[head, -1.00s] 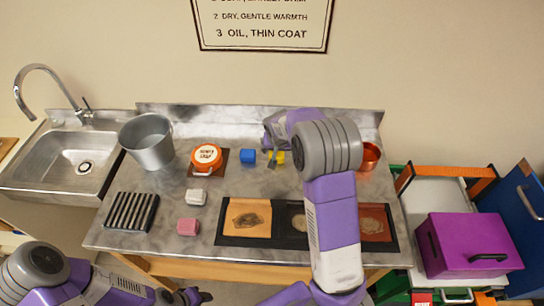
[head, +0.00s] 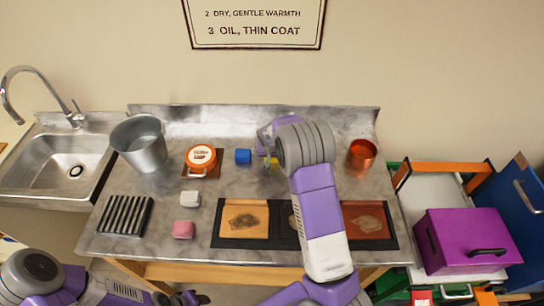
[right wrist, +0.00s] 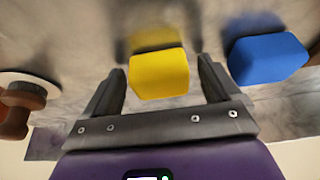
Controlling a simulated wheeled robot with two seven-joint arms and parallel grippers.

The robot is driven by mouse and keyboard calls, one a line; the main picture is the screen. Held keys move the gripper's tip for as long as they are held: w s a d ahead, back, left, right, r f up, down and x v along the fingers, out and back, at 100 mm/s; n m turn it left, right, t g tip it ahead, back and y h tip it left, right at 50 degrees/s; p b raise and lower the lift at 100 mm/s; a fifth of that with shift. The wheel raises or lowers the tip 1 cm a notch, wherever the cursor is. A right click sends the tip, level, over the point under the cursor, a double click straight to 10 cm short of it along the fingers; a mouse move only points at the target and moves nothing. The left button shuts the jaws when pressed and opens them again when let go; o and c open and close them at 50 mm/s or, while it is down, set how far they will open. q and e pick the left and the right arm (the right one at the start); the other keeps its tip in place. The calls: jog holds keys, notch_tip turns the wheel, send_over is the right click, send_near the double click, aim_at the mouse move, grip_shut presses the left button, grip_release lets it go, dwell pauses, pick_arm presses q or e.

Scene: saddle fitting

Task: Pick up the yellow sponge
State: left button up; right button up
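The yellow sponge (right wrist: 160,74) lies on the grey metal worktop and sits between the two open fingers of my right gripper (right wrist: 163,82) in the right wrist view. Gaps show between the sponge and both fingers. In the head view the sponge (head: 273,161) is mostly hidden behind my right gripper (head: 264,156) and forearm. A blue sponge (head: 243,156) lies just left of it; it also shows in the right wrist view (right wrist: 267,58). My left gripper (head: 184,298) is low at the front edge, away from the sponges, and its fingers are too small to judge.
A white block (head: 190,198) and a pink block (head: 183,229) lie left of centre. An orange-lidded tin (head: 201,155), steel bucket (head: 141,145) and black ribbed rack (head: 125,214) stand left. A copper cup (head: 362,155) stands right. Leather pieces lie on a black mat (head: 285,239) in front.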

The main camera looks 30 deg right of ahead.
jog(key=c, duration=0.9)
notch_tip(320, 180, up, 10)
jog(key=shift+p, duration=0.65)
jog(key=o, duration=0.5)
jog(key=c, duration=0.4)
